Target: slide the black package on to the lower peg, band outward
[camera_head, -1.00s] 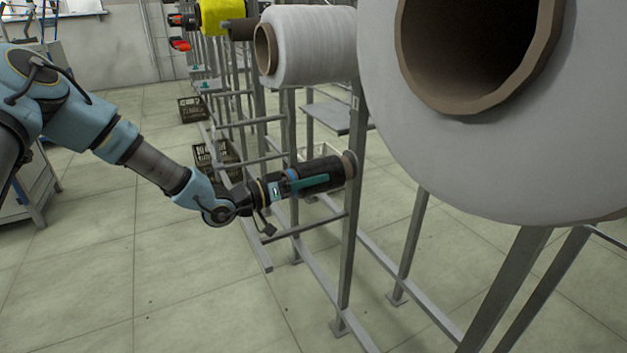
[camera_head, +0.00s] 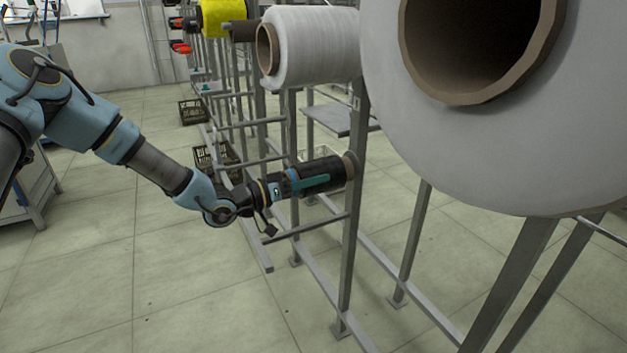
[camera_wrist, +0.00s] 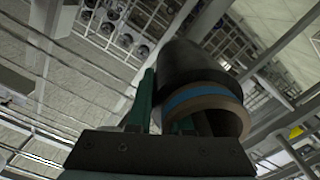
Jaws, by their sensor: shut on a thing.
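The black package (camera_head: 325,170) is a dark cylinder lying roughly level, its far end with a brown tube end against or close to the rack's front upright (camera_head: 352,230). My gripper (camera_head: 308,184) is shut on it, a teal finger along its side. In the wrist view the package (camera_wrist: 185,65) lies by the teal fingers of my gripper (camera_wrist: 165,105). Its blue band (camera_wrist: 200,95) and brown tube end are on the side towards my wrist, away from the upright. The lower peg is hidden; I cannot tell how far the package is over it.
A large white package (camera_head: 480,160) fills the upper right foreground. Another white package (camera_head: 315,45) sits above the black one, with a yellow package (camera_head: 222,18) farther back. Dark crates (camera_head: 215,157) stand behind the rack's rails. The floor left of the rack is open.

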